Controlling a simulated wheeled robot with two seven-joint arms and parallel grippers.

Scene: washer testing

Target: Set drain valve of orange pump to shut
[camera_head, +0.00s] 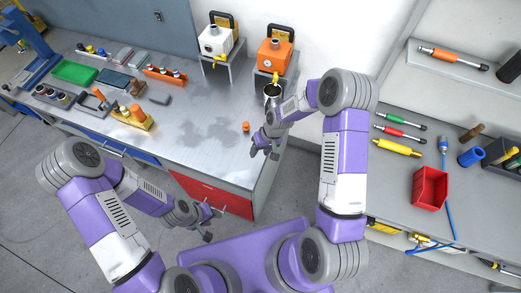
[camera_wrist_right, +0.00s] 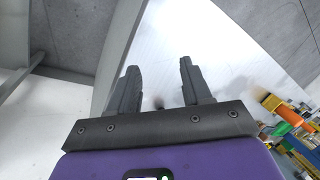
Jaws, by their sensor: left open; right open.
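The orange pump (camera_head: 275,56) stands on a grey stand at the back right of the workbench. It has a dark handle on top and a round gauge on its front. Its yellow valve lever (camera_head: 276,78) is low on the front, above a metal cup (camera_head: 271,91); the lever's exact setting is too small to tell. My right gripper (camera_head: 264,152) is open and empty over the bench's right front edge, well in front of the pump. It also shows open in the right wrist view (camera_wrist_right: 158,68). My left gripper (camera_head: 213,224) is open and empty, low before the red drawer.
A white pump (camera_head: 213,42) with a yellow lever (camera_head: 219,60) stands left of the orange one. A small orange part (camera_head: 245,127) lies on the bench near my right gripper. Trays and parts fill the left bench; a shelf (camera_head: 400,190) with tools stands right. The bench middle is clear.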

